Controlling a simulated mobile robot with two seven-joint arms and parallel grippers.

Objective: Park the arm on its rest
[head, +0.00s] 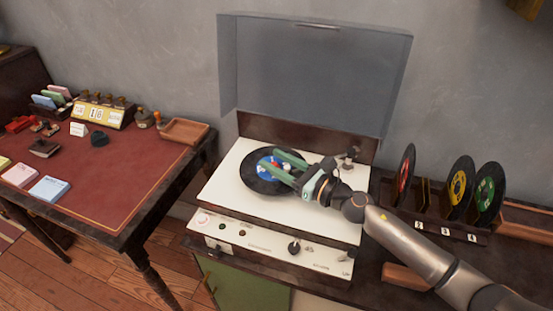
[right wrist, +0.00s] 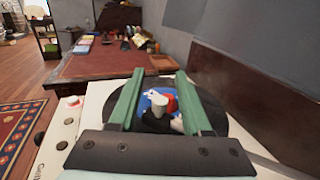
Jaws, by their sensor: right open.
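The record player (head: 232,180) has a cream deck and its lid stands open. A black record (head: 252,184) with a blue label lies on it; the label also shows in the right wrist view (right wrist: 146,104). A dark fitting (head: 349,154) at the deck's right rear looks like the tonearm's pivot end. My right gripper (head: 273,159) is open over the record, with its green fingers pointing left. Between its fingers in the right wrist view is a pale piece (right wrist: 157,103), perhaps the tonearm's head; contact is not clear. The arm rest is hidden or too small to tell. My left gripper is out of view.
The raised grey lid (head: 310,75) stands behind the deck. A rack (head: 433,222) with several upright records is at the right. A red-topped desk (head: 120,175) with small items and a wooden tray (head: 184,131) stands at the left.

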